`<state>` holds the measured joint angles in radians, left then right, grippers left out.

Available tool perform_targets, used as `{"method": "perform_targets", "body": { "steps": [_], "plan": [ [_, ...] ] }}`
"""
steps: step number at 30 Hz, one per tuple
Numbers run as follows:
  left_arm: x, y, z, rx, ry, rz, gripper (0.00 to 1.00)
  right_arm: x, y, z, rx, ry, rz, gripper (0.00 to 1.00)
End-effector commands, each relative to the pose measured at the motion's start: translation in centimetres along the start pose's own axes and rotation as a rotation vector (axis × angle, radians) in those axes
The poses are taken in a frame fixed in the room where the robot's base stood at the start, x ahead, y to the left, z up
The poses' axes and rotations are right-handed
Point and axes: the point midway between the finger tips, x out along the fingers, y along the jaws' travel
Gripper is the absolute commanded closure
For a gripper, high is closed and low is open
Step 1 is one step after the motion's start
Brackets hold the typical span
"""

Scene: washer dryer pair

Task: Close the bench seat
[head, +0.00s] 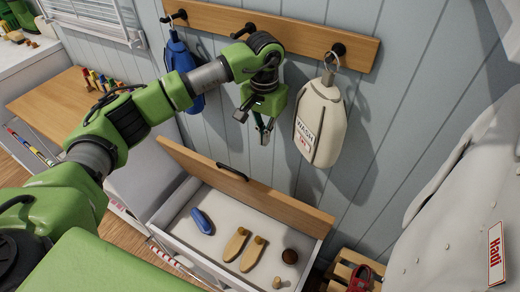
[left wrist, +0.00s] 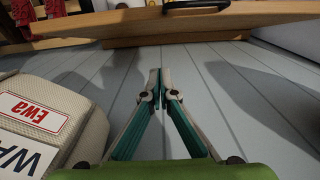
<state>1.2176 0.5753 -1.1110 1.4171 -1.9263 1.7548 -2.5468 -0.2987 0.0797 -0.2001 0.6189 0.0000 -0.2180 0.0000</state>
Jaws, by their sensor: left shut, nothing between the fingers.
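The bench seat lid (head: 250,186) is a wooden panel standing raised at the wall side of the open bench box (head: 170,212). A dark handle (head: 232,171) sits near its upper edge. In the left wrist view the lid (left wrist: 250,18) crosses the top, with the handle (left wrist: 195,5) on it. My left gripper (head: 264,130) is in front of the wall, above the lid and apart from it. Its fingers (left wrist: 155,76) meet with nothing between them. My right gripper is in neither view.
A blue item (head: 203,221) and wooden pieces (head: 236,244) lie in the box. A white laundry bag (head: 320,122) and a blue bag (head: 180,65) hang from a wall rack (head: 290,30), either side of my gripper. A large pale form (head: 450,220) fills the right.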

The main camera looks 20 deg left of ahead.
Motion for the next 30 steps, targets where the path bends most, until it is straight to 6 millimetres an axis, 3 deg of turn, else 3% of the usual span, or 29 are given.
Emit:
{"method": "perform_targets", "body": {
  "steps": [5, 16, 22, 30],
  "plan": [
    [2.2, 0.1, 0.1, 0.0, -0.005, 0.002, 1.0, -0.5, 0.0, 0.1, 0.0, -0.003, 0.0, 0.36],
    [10.0, 0.2, 0.2, -0.002, -0.005, 0.005, 1.0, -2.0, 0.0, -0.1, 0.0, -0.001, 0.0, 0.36],
    [10.3, 0.1, 2.8, -0.001, -0.001, 0.004, 1.0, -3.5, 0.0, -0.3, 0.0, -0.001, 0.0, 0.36],
    [10.7, 0.2, 3.9, -0.001, 0.001, 0.004, 1.0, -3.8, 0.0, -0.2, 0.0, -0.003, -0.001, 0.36]
  ]
}}
